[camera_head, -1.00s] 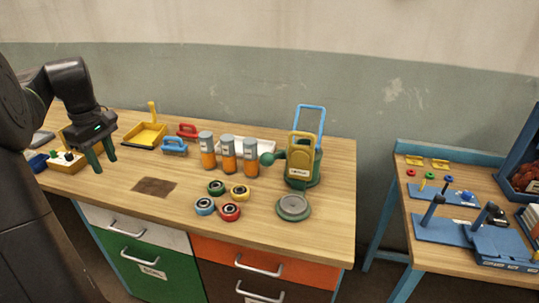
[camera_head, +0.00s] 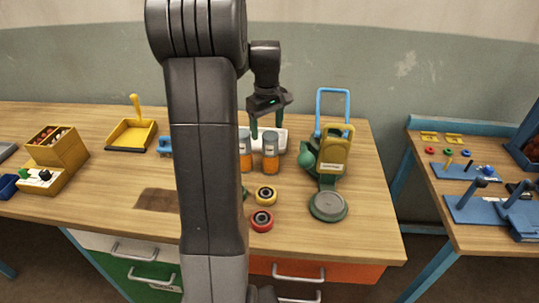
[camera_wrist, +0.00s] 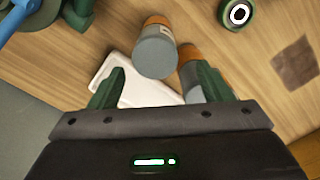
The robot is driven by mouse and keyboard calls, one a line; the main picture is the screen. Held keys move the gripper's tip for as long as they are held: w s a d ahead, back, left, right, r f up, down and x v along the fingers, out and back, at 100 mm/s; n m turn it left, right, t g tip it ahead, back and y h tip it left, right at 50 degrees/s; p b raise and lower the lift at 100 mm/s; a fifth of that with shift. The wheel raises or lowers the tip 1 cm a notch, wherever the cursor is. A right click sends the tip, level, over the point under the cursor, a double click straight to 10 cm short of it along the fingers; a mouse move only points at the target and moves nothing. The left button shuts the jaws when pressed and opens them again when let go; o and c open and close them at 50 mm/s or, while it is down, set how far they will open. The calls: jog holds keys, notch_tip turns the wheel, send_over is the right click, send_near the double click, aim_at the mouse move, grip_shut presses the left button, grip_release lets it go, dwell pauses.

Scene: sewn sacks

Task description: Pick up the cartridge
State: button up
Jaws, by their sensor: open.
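Cartridges with orange bodies and grey caps stand upright in a row on the wooden workbench. In the head view I see the rightmost cartridge (camera_head: 270,153) and part of another cartridge (camera_head: 245,153) to its left; my arm hides more of the row. My gripper (camera_head: 267,122) is open and empty, pointing down above and behind them. In the wrist view, the nearer cartridge (camera_wrist: 156,52) shows its grey cap ahead of the gap between my fingertips (camera_wrist: 160,73). The second cartridge (camera_wrist: 189,63) is partly behind my right-hand finger.
A white tray (camera_head: 281,139) lies behind the cartridges. The bench's front right corner is clear.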

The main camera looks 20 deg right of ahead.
aim_at(270, 135)
jog(key=f, duration=0.2)
jog(key=s+f+p, duration=0.1)
jog(key=f, duration=0.1)
jog(key=shift+d+f, duration=0.1)
jog(key=shift+d, duration=0.3)
jog(key=shift+w+f, duration=0.15)
jog(key=shift+f, duration=0.3)
jog(key=shift+r, duration=0.1)
grip_shut()
